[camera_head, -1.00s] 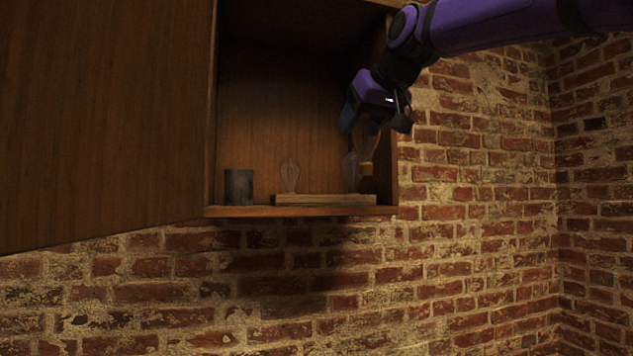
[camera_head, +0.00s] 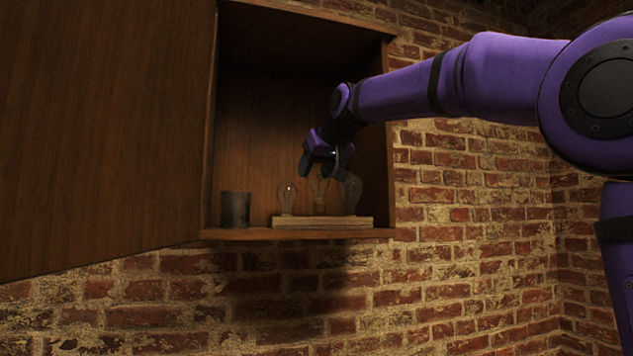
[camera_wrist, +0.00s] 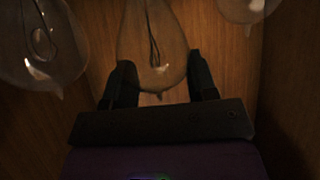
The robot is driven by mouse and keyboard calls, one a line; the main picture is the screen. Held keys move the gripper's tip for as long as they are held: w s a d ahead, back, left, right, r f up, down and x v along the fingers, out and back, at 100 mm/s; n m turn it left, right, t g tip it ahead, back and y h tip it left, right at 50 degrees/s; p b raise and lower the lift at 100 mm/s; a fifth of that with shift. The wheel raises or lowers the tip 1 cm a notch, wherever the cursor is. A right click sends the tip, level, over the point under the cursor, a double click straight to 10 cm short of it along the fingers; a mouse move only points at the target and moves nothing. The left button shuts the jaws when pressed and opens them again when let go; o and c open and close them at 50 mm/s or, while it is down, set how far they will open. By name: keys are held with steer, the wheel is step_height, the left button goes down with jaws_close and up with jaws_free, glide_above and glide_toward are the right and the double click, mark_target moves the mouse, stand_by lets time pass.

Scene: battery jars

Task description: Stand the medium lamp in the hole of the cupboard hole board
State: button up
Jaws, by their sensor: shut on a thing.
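My gripper (camera_head: 322,170) is inside the open cupboard, over the middle of the pale wooden hole board (camera_head: 322,223). It is shut on a clear glass lamp (camera_head: 319,190), held upright between two other lamps. In the wrist view the held lamp (camera_wrist: 153,40) shows between my two fingers (camera_wrist: 160,82). Its lower end is close above or at the board's middle; I cannot tell whether it is in the hole, and the hole itself is hidden. One lamp (camera_head: 287,198) stands on the board's left part, another (camera_head: 352,193) on its right part.
A dark grey cylindrical jar (camera_head: 236,209) stands on the cupboard floor (camera_head: 290,234) left of the board. The open cupboard door (camera_head: 100,130) fills the left. The cupboard's right wall (camera_head: 381,180) is close to the right lamp. The wrist view also shows both neighbouring lamps close to my fingers.

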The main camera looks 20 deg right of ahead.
mark_target(317, 181)
steer(key=shift+s+f, duration=0.1)
steer(key=shift+f, duration=1.3)
steer(key=shift+f, duration=0.1)
steer(key=o, duration=0.7)
steer(key=shift+s+d+r, duration=0.1)
steer(key=shift+s+r, duration=0.25)
steer(key=shift+r, duration=0.05)
steer(key=v, duration=1.1)
steer(key=shift+s, duration=0.1)
steer(key=s+d+f+g, duration=0.2)
steer(key=s+f, duration=0.7)
steer(key=f, duration=0.3)
steer(key=s+d+f+m+g+h, duration=0.1)
steer(key=s+d+f, duration=0.1)
steer(key=s+f, duration=0.7)
steer(key=s+d+f+m+g+h, duration=0.1)
steer(key=s+d+f+g, duration=0.1)
steer(key=s+f, duration=0.8)
step_height(317, 181, down, 7)
steer(key=shift+f+g, duration=0.1)
steer(key=shift+g, duration=0.2)
